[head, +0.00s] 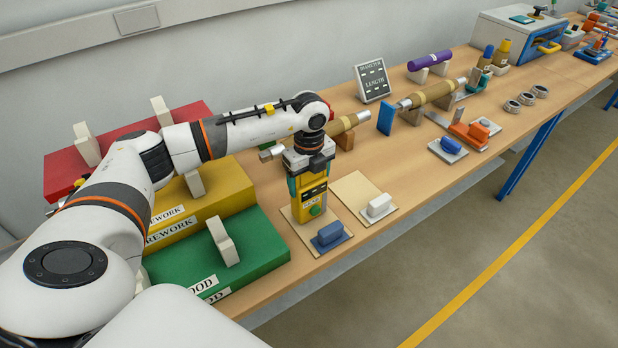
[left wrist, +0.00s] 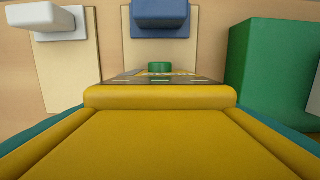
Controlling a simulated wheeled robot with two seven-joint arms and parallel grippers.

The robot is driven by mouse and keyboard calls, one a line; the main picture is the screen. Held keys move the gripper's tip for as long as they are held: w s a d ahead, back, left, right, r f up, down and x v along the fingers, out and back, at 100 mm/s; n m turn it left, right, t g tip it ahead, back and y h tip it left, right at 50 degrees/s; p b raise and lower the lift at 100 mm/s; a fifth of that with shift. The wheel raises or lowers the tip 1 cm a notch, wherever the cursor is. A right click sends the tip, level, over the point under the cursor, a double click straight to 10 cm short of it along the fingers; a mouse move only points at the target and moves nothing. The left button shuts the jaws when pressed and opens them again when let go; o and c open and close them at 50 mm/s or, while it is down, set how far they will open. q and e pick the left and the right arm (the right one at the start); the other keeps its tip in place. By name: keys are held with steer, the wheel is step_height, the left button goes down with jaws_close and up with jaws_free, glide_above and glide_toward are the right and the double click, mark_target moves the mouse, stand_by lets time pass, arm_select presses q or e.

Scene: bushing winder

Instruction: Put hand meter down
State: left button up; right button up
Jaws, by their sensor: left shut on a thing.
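The hand meter (head: 313,203) is a yellow and teal handheld box with a dark face and a green button. It stands upright at the tan mat (head: 296,222) near the table's front edge. My left gripper (head: 308,160) is above it and shut on its top end. In the left wrist view the meter's yellow body (left wrist: 160,135) fills the lower half, with its green button beyond. I cannot tell whether its bottom touches the mat. My right gripper is not in view.
A blue block (head: 330,233) on a plate sits just in front of the meter. A white block (head: 379,205) on a tan mat is to the right. The green GOOD bin (head: 260,245) and yellow REWORK bin (head: 225,200) stand left. Wrapped rollers (head: 432,93) lie behind.

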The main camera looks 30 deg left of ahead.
arm_select(q)
steer(key=o, duration=1.5)
steer(key=shift+r, duration=0.4)
step_height(320, 180, up, 11)
steer(key=b, duration=0.3)
steer(key=shift+f, duration=0.2)
steer(key=shift+r, duration=0.4)
